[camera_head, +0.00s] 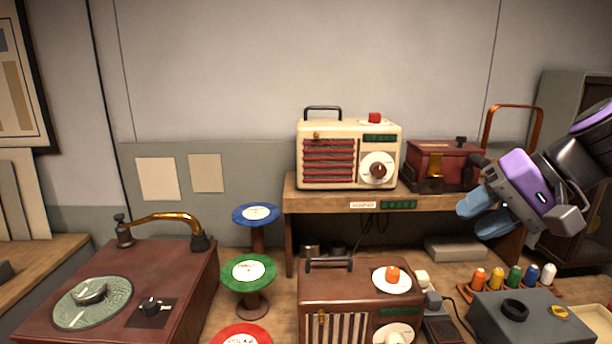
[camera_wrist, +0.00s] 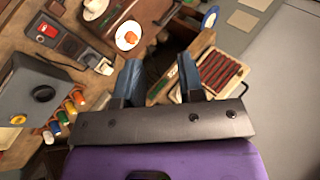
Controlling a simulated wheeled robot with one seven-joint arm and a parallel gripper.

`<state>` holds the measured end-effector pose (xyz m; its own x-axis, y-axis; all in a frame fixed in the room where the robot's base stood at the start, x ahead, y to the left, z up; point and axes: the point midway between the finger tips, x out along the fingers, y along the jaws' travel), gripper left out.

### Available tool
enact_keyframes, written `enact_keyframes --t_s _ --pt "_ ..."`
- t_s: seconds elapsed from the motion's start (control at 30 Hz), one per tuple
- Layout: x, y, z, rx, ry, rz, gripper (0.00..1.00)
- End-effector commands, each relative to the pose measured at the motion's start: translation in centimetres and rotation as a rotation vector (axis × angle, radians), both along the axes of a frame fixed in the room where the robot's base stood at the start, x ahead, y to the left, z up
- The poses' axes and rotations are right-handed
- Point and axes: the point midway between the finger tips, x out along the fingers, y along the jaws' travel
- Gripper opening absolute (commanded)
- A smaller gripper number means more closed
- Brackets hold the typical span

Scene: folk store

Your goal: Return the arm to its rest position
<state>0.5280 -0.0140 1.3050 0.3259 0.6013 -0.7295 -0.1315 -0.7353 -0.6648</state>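My gripper (camera_head: 476,216), purple and black with blue fingertips, is raised at the right of the head view, in front of the right end of the shelf. In the wrist view its two blue fingers (camera_wrist: 169,84) stand well apart with nothing held between them. The wrist view looks down past the fingers at the bench and shelf, and the fingers appear clear of everything. My arm comes in from the right edge of the head view.
A cream radio (camera_head: 348,155) and a dark red box (camera_head: 441,166) stand on the shelf (camera_head: 330,200). A brown radio (camera_head: 340,297), a grey box (camera_head: 530,318), coloured pegs (camera_head: 514,276) and a turntable (camera_head: 150,270) occupy the bench. Free air lies above the turntable.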

Motion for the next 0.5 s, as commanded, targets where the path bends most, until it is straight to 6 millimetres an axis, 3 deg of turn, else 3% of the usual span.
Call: enact_keyframes --t_s 0.2,0.5 --pt "-5.6 -1.6 0.1 -0.334 -0.047 0.081 0.36" --pt "-9.4 -4.8 0.9 -0.682 -0.149 0.084 0.36"
